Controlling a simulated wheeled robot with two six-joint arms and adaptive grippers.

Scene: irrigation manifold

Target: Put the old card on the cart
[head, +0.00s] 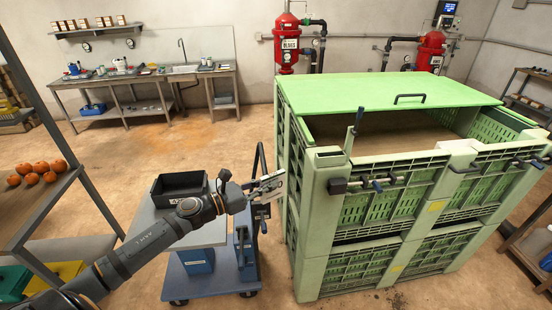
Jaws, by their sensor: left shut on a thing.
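My left gripper (265,190) reaches in from the lower left and is shut on a small pale thing, which looks like the old card; the fingers hide much of it. The gripper is in the air close to the near left corner post of the green crate stack. The cart (222,282) is blue-grey with a light upper top (150,222) and a dark push handle, and stands below and behind my left arm. My forearm covers part of its top. My right gripper is not in view.
A dark open bin (178,186) stands on the cart's top. The green crate stack (318,220), its lid (380,92) pushed back, stands right of the cart. A shelf with orange pumpkins (35,170) is at left. Open floor lies behind the cart.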

